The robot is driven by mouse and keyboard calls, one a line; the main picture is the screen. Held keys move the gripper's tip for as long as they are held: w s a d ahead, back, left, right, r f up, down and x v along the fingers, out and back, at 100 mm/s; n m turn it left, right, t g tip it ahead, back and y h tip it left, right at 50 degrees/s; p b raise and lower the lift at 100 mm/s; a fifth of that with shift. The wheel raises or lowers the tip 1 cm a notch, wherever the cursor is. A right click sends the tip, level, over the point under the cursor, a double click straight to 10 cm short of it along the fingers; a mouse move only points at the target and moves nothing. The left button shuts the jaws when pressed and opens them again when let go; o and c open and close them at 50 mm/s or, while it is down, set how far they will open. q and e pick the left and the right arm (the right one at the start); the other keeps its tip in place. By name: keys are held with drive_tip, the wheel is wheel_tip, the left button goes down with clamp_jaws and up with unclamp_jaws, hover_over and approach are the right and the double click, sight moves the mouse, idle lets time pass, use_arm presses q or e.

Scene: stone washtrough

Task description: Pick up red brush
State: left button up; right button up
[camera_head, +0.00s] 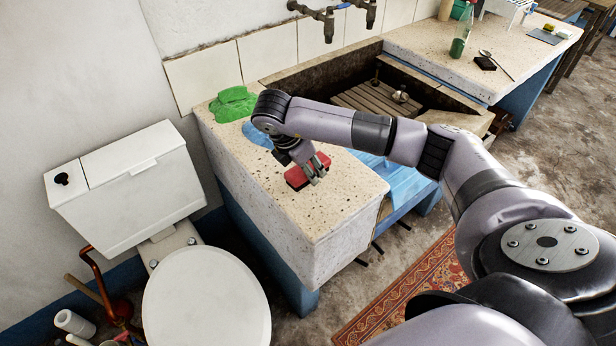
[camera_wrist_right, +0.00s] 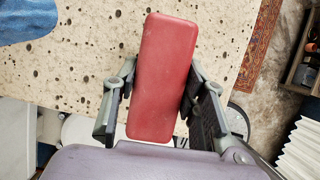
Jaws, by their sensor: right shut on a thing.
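The red brush (camera_head: 296,177) is a red block at the speckled stone counter's left part in the head view. In the right wrist view the red brush (camera_wrist_right: 163,75) stands between the two fingers, its long side running up the picture. My right gripper (camera_head: 314,176) is shut on it, with a finger along each side. The underside of the brush is hidden, and I cannot tell whether it touches the counter. My left gripper is in neither view.
The speckled counter (camera_head: 335,208) has a green cloth (camera_head: 233,103) and a blue cloth (camera_head: 257,135) at its back left. The stone basin (camera_head: 330,72) lies behind my right arm. A white toilet (camera_head: 205,300) stands at left. A patterned rug (camera_head: 415,290) lies on the floor.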

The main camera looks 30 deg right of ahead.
wheel_tip(320, 180, up, 6)
drive_tip(key=shift+w+f, duration=0.1)
drive_tip(key=shift+w, duration=0.05)
wheel_tip(320, 180, up, 10)
drive_tip(key=p, duration=0.2)
drive_tip(key=shift+r, duration=0.25)
